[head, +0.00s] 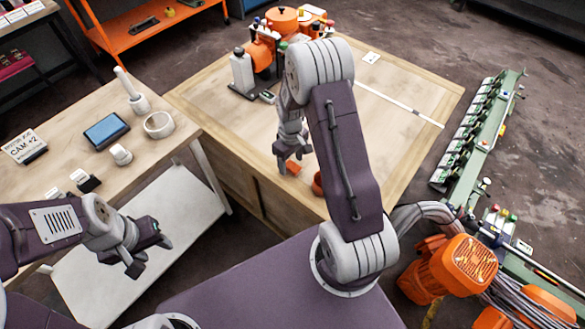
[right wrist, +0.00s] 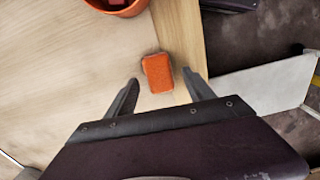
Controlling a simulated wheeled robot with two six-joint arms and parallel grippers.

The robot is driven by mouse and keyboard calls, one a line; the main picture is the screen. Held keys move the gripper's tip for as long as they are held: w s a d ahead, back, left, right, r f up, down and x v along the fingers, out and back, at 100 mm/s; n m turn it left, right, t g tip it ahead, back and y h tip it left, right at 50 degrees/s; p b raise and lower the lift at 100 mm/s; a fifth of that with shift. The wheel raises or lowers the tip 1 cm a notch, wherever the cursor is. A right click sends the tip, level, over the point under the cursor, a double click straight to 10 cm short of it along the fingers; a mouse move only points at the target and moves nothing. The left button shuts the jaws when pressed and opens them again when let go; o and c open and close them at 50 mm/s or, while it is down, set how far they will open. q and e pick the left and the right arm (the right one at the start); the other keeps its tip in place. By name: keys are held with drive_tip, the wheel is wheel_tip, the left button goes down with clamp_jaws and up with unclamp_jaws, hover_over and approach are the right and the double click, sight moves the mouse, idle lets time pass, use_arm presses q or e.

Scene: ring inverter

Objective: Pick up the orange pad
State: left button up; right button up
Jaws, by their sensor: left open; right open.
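The orange pad (right wrist: 157,72) is a small rounded block on the light wooden tabletop, near its edge. In the head view the pad (head: 292,168) shows just below my right gripper (head: 287,158), partly hidden by it. In the right wrist view my right gripper (right wrist: 161,78) is open and empty, with the pad lying between and slightly beyond the fingertips in the picture. I cannot tell the exact height of the fingers above the table. My left gripper (head: 148,248) is open and empty, away from the wooden table, beside the lower white shelf.
An orange-red pot (right wrist: 118,6) stands close to the pad; in the head view my right arm partly hides it. An orange machine (head: 268,45) and a grey bottle (head: 242,72) stand at the table's back.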

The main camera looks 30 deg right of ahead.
sight(292, 166)
drive_tip(key=shift+f, duration=0.2)
drive_tip(key=shift+r, duration=0.1)
drive_tip(key=shift+c, duration=0.6)
clamp_jaws()
drive_tip(key=shift+r, duration=0.1)
drive_tip(key=shift+r, duration=0.35)
drive_tip(key=r, duration=0.2)
drive_tip(key=r+p, duration=0.1)
drive_tip(key=r, duration=0.1)
drive_tip(key=shift+s+a, duration=0.1)
drive_tip(key=shift+s, duration=0.3)
drive_tip(key=s+a+r, duration=0.1)
drive_tip(key=s+r, duration=0.5)
drive_tip(key=s, duration=0.4)
drive_tip(key=shift+s+a+p, duration=0.25)
drive_tip(key=shift+s+p, duration=0.1)
drive_tip(key=shift+p, duration=0.1)
